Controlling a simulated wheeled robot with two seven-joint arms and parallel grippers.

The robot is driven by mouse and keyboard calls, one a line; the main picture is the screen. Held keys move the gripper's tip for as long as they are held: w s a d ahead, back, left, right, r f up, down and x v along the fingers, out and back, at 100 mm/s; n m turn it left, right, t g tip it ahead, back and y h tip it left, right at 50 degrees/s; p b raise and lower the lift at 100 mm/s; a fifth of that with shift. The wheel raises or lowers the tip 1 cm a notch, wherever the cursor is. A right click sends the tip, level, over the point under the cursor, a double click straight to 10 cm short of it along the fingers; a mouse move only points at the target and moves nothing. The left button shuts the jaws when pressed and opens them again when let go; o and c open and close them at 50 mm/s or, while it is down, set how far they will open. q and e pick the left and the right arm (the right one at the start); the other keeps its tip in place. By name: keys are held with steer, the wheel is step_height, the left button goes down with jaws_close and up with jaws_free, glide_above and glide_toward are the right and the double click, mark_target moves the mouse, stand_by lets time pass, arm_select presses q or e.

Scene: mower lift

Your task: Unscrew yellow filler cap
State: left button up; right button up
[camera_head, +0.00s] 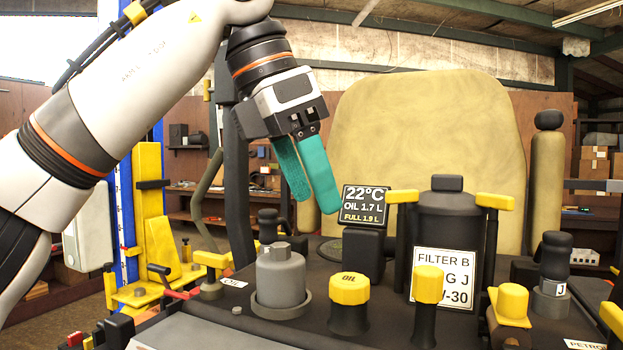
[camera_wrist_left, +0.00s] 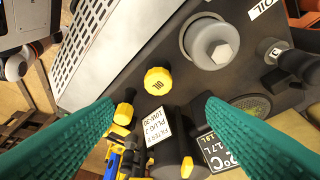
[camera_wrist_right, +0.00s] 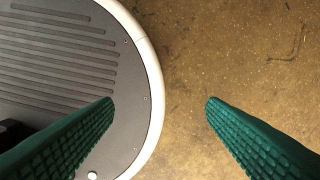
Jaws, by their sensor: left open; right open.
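A yellow cap marked OIL (camera_head: 349,289) sits upright on a black neck on the dark machine deck. In the left wrist view the cap (camera_wrist_left: 158,81) shows from above, between the two fingers and a little beyond the line of their tips. My left gripper (camera_head: 313,203) is open and empty, its teal fingers pointing down, above and behind the cap and clear of it. The left fingers (camera_wrist_left: 158,103) also show spread apart in the left wrist view. My right gripper (camera_wrist_right: 160,103) is open and empty over the floor, away from the deck.
Beside the cap stand a grey hex-topped cylinder (camera_head: 280,278) and another yellow-topped post (camera_head: 428,286). Behind are a small display (camera_head: 365,205), a labelled black filter housing (camera_head: 445,225) and a beige seat (camera_head: 430,130).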

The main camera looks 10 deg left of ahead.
mark_target(346, 279)
arm_select(q)
steer(key=x, duration=1.1)
steer(key=shift+s+d+f, duration=0.1)
steer(key=shift+d+f, duration=0.05)
steer(key=shift+f, duration=0.2)
steer(key=shift+c, duration=0.6)
steer(key=c, duration=0.9)
steer(key=o, duration=1)
